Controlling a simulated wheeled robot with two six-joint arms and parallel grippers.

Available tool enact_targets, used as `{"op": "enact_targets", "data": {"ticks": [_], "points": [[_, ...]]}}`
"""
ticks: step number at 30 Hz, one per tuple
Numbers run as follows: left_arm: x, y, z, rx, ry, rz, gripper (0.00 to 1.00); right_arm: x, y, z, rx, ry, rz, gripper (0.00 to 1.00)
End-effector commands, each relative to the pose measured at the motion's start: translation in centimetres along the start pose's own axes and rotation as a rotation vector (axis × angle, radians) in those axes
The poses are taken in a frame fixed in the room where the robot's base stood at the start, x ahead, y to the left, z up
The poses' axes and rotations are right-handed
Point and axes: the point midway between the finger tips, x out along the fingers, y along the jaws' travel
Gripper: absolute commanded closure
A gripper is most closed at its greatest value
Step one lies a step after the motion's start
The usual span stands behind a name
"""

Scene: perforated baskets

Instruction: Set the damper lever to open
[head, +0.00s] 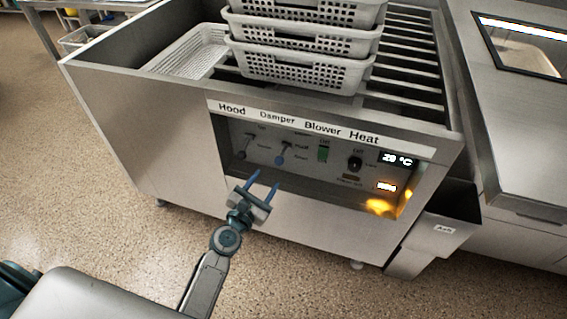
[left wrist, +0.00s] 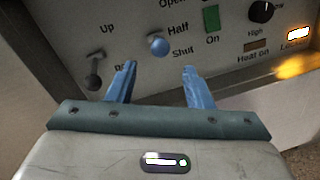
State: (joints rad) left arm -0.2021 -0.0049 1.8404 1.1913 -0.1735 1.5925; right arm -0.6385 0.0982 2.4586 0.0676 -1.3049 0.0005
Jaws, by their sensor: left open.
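The damper lever has a blue round knob (head: 281,159) on the panel under the word "Damper". In the left wrist view its blue knob (left wrist: 158,45) sits beside the labels "Half" and "Shut", below "Open"; I cannot tell exactly which mark it stands at. My left gripper (head: 264,181) is open and empty, in front of the panel and a little below the knob. In the left wrist view its two blue fingers (left wrist: 159,71) point at the panel, with the knob just beyond and between their tips, apart from them. My right gripper is not in view.
The dark hood lever (left wrist: 94,70) is just left of the damper. A green blower switch (head: 323,154) and a black heat knob (head: 355,163) are to the right. Stacked perforated baskets (head: 300,72) stand on top of the machine. The floor in front is clear.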

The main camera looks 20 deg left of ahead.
Motion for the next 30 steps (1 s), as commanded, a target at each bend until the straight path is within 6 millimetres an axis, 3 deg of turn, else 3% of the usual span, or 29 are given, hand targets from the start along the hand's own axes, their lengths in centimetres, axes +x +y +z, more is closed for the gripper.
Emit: {"op": "enact_targets", "data": {"ticks": [9,15,28,30], "points": [[6.0,0.0,0.0,0.002,0.001,-0.001,0.54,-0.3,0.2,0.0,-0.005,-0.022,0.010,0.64],[8.6,-0.1,-0.1,0.004,0.002,-0.002,0.54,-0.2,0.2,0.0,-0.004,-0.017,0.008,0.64],[9.6,-0.1,-0.1,0.004,0.003,-0.002,0.54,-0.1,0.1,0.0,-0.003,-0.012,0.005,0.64],[9.6,-0.1,-0.1,0.004,0.003,-0.002,0.67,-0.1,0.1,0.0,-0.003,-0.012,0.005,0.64]]}}
